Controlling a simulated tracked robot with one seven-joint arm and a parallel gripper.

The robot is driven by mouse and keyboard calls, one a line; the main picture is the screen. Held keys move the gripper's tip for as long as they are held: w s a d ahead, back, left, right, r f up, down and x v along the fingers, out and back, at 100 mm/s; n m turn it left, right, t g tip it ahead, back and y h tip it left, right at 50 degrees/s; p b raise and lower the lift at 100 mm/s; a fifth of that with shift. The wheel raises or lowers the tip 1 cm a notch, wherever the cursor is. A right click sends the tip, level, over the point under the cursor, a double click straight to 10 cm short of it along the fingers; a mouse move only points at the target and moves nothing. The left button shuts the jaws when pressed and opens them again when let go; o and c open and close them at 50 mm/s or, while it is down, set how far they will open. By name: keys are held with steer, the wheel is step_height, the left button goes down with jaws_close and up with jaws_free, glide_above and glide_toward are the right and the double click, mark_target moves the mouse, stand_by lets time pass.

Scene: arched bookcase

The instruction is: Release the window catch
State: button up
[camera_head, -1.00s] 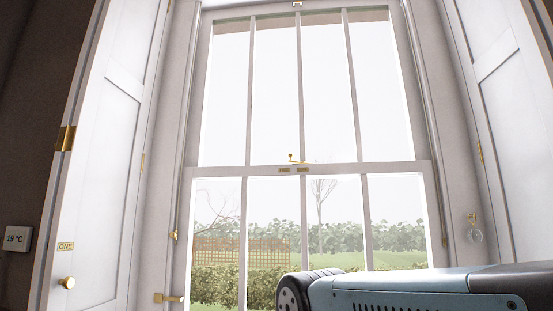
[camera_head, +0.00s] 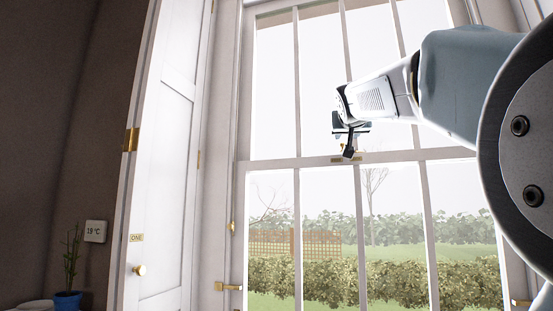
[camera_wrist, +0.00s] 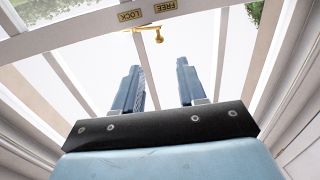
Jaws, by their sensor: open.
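The brass window catch (camera_wrist: 157,30) sits on the meeting rail of the tall white sash window. In the wrist view it is a small lever with a round knob, beside plates reading LOCK (camera_wrist: 130,15) and FREE (camera_wrist: 168,7). My gripper (camera_wrist: 158,65) is open and empty, its two blue fingers apart and pointing toward the rail. The catch shows beyond the fingertips, between their lines, with no contact visible. In the head view my gripper (camera_head: 349,141) is in front of the meeting rail (camera_head: 290,164) and hides most of the catch.
A white shutter panel (camera_head: 165,190) with a brass knob (camera_head: 139,270) stands left of the window. A thermostat (camera_head: 95,231) and a potted plant (camera_head: 68,298) are further left. Vertical glazing bars cross the panes. My arm fills the head view's right side.

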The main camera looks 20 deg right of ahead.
mark_target(342, 144)
steer(key=x, duration=1.3)
steer(key=shift+w+d+r, duration=0.1)
steer(key=shift+w+d, duration=0.1)
steer(key=shift+w, duration=0.2)
jaws_close()
